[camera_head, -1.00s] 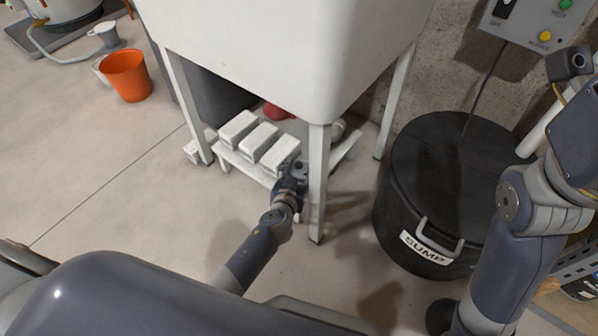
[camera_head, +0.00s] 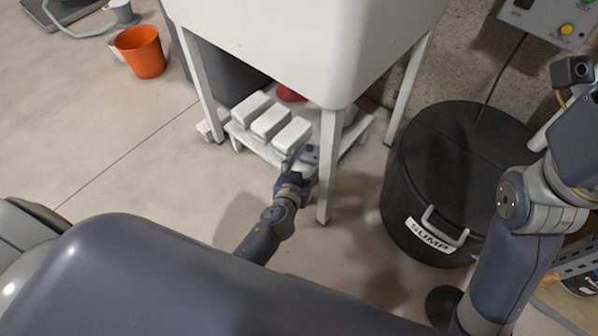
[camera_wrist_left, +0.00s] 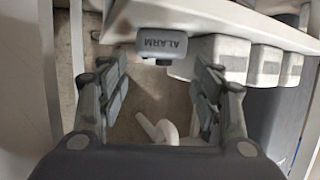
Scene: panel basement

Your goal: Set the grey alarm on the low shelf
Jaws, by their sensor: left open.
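The grey alarm (camera_wrist_left: 163,43), with its label upside down in the left wrist view, sits at the edge of the white low shelf (camera_wrist_left: 225,14). In the head view the shelf (camera_head: 243,139) stands under the white tub, and the alarm (camera_head: 311,153) is a small grey shape by the tub's front leg, partly hidden. My left gripper (camera_wrist_left: 160,78) is open and empty, its fingers spread, with the alarm just beyond the tips. It also shows in the head view (camera_head: 298,176) at the shelf's front. My right gripper is not in view.
Several white blocks (camera_head: 271,123) stand in a row on the shelf beside the alarm. The tub's front leg (camera_head: 327,180) is close to the left gripper's right. A black sump bin (camera_head: 440,170) stands right, an orange bucket (camera_head: 141,52) far left.

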